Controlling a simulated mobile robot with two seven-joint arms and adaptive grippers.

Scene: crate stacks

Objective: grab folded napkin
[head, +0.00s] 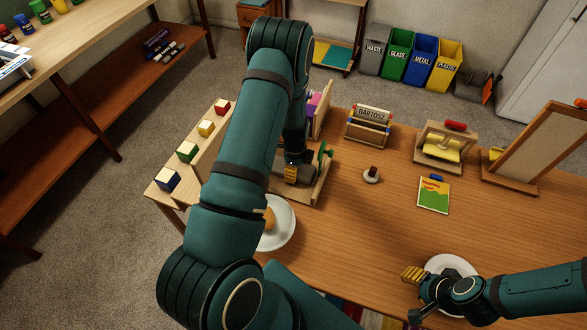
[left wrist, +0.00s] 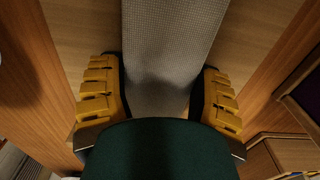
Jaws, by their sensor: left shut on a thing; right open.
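The folded napkin (left wrist: 172,40) shows in the left wrist view as a grey, finely textured strip between the yellow fingers. My left gripper (left wrist: 160,100) is shut on it, one finger on each side. My right gripper (head: 413,276) is open and empty at the lower right, beside a white plate (head: 434,264).
A plate with an orange-brown item (head: 284,232) lies below the holder. A small round piece (head: 371,175), a picture card (head: 433,195) and a nameplate box (head: 369,127) stand to its right. Colored cubes (head: 187,152) line the left edge. The table (head: 345,240) has clear room in the middle.

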